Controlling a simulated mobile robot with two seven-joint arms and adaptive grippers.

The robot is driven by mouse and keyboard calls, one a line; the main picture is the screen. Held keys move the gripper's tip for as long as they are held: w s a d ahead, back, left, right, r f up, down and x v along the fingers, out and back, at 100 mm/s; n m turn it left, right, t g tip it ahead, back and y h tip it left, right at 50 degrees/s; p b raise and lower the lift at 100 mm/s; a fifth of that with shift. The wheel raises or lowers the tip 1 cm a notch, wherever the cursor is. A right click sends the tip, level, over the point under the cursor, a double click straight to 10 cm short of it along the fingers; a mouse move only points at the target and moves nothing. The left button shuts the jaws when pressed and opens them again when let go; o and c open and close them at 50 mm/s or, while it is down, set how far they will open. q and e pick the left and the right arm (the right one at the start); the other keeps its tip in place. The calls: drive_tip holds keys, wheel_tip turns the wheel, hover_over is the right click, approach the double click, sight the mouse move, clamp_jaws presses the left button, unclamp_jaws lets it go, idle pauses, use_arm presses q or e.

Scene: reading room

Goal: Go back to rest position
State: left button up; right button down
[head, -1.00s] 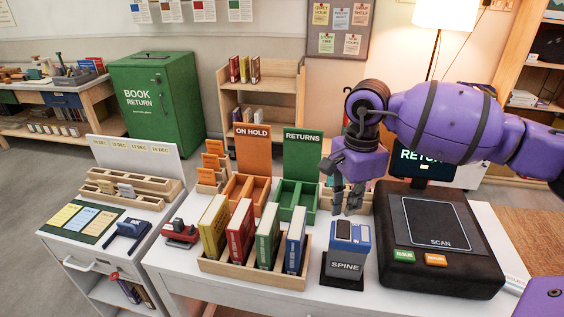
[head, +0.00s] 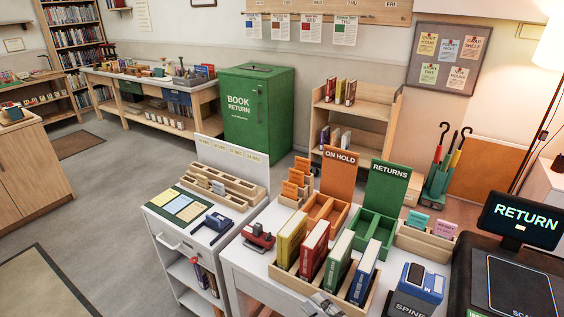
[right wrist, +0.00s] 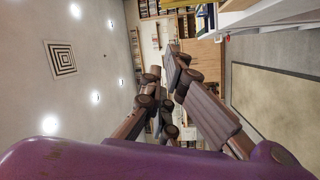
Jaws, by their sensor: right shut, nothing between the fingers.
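My right gripper (head: 325,304) shows only as grey finger parts at the bottom edge of the head view, in front of the wooden book rack (head: 368,300). In the right wrist view the same gripper (right wrist: 166,72) is shut and empty, with part of my purple arm below it. The fingers stand clear of any object there, with ceiling, shelves and floor behind them. My left gripper is in neither view now.
Open floor (head: 110,215) lies farther left.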

drive_tip(key=s+d+f+m+g+h, duration=0.1)
drive_tip(key=s+d+f+m+h, duration=0.4)
drive_tip(key=f+m, duration=0.25)
drive_tip(key=s+d+f+m+h, duration=0.5)
drive_tip(key=f+m, duration=0.2)
drive_tip(key=m, duration=0.1)
drive_tip(key=s+f+m+g+h, duration=0.1)
drive_tip(key=s+f+m+g, duration=0.1)
drive_tip(key=s, duration=0.4)
drive_tip(key=s+d+f+m+g+h+p, duration=0.1)
drive_tip(key=s+f+m+g, duration=0.1)
drive_tip(key=s+f+m, duration=0.2)
wheel_tip(320, 180, down, 2)
drive_tip(key=s, duration=0.2)
drive_tip(key=shift+s+f+g, duration=0.25)
drive_tip(key=shift+s+g, duration=0.05)
drive_tip(key=shift+s, duration=0.05)
drive_tip(key=shift+w+d, duration=0.1)
